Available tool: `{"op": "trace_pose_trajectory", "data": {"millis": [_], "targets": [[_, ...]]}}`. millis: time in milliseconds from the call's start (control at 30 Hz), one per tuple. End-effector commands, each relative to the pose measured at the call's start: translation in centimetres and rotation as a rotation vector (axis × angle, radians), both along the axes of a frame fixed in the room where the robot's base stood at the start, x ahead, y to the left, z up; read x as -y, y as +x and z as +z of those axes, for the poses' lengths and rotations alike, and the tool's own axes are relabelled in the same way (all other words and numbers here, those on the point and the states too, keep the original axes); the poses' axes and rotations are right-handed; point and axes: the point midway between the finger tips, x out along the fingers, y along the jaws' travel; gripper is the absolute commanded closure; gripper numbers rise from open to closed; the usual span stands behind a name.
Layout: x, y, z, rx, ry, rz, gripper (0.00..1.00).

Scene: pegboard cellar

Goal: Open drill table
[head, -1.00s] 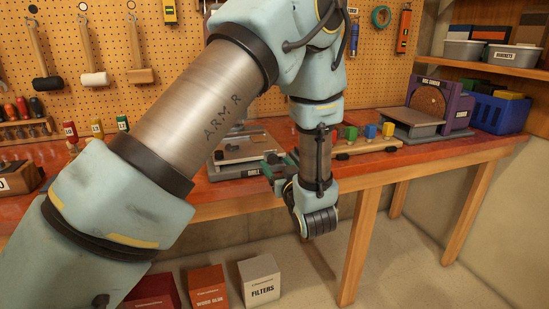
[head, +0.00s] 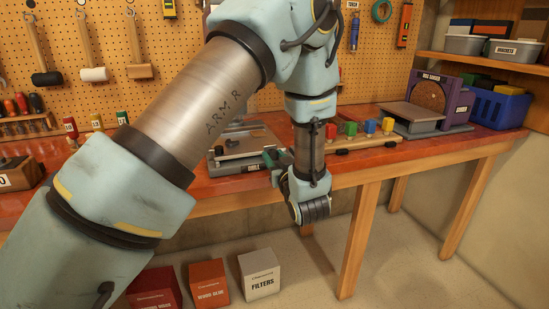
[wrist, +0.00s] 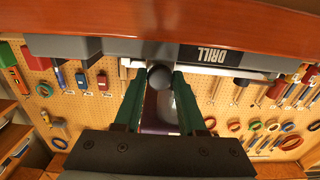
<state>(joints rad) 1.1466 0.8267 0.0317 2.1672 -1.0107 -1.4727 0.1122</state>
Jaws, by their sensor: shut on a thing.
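The drill table (head: 238,149) is a grey unit with a flat plate and a dark DRILL label on its front. It stands at the bench's front edge, partly hidden by my arm in the head view. In the wrist view its labelled front (wrist: 222,57) shows upside down at the top, with a round dark knob (wrist: 160,76) below the front's edge. My gripper (wrist: 153,82) has its green fingers on either side of the knob and is shut on it. In the head view my gripper (head: 271,160) is at the drill table's right front corner.
The red-topped bench (head: 355,168) runs across the view. A rack with coloured blocks (head: 368,128) and a disc sander (head: 440,98) stand to the right. Screwdrivers (head: 22,105) are at the left. Boxes, including FILTERS (head: 261,275), sit on the floor below.

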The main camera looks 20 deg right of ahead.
Motion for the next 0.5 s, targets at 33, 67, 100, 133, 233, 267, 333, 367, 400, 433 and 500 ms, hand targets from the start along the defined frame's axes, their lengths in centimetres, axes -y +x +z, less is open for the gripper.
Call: {"op": "trace_pose_trajectory", "data": {"millis": [33, 67, 100, 133, 233, 267, 333, 367, 400, 433, 500], "targets": [[-0.01, -0.01, 0.0, 0.0, 0.0, 0.0, 0.87], [0.0, -0.01, 0.0, 0.0, 0.0, 0.0, 0.91], [0.0, -0.01, 0.0, 0.0, 0.0, 0.0, 0.95], [0.0, -0.01, 0.0, 0.0, 0.0, 0.0, 0.99], [0.0, -0.01, 0.01, 0.0, 0.0, 0.0, 1.0], [0.0, -0.01, 0.01, 0.0, 0.0, 0.0, 1.0], [0.0, -0.02, 0.01, 0.0, 0.0, 0.0, 1.0], [0.0, -0.02, 0.01, 0.0, 0.0, 0.0, 1.0], [0.0, -0.02, 0.01, 0.0, 0.0, 0.0, 1.0], [0.0, -0.02, 0.01, 0.0, 0.0, 0.0, 1.0], [0.0, -0.02, 0.01, 0.0, 0.0, 0.0, 1.0]]}}
